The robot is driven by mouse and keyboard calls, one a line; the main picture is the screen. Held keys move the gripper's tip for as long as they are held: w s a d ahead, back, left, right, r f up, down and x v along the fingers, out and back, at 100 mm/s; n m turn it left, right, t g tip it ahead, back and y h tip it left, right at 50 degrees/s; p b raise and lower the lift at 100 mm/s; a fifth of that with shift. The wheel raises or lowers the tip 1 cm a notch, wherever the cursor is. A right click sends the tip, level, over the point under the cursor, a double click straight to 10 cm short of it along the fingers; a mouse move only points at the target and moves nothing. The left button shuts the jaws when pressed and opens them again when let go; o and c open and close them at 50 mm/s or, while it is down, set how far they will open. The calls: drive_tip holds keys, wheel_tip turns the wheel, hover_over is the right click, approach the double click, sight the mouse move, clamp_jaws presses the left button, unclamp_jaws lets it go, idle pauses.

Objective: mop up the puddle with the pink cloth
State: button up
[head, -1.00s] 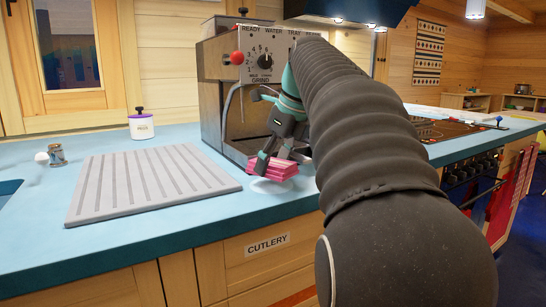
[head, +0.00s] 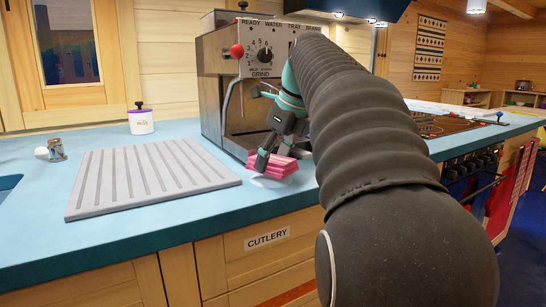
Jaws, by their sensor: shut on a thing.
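The pink cloth (head: 279,168) looks like a folded, layered pad on the blue counter, in front of the coffee machine. My gripper (head: 272,158) is above it, pointing down, with its fingers shut on the cloth. A pale, shiny patch, apparently the puddle (head: 267,182), shows at the cloth's front edge. The cloth is over or right beside this patch; its full extent is hidden by the cloth and my arm. I cannot tell how firmly the cloth presses on the counter.
The coffee machine (head: 225,75) stands close behind my gripper. A grey ribbed drainboard (head: 150,178) lies to the left. The hob (head: 430,126) is to the right. The counter's front edge is near.

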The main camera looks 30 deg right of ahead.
sight(270, 163)
drive_tip(key=shift+f+b, duration=0.6)
drive_tip(key=shift+f, duration=0.6)
idle(0.3)
drive_tip(key=shift+s+a, duration=0.25)
drive_tip(key=shift+a, duration=0.3)
drive_tip(key=shift+s+a, duration=0.25)
drive_tip(key=shift+a, duration=0.25)
drive_tip(key=shift+d+r, duration=0.1)
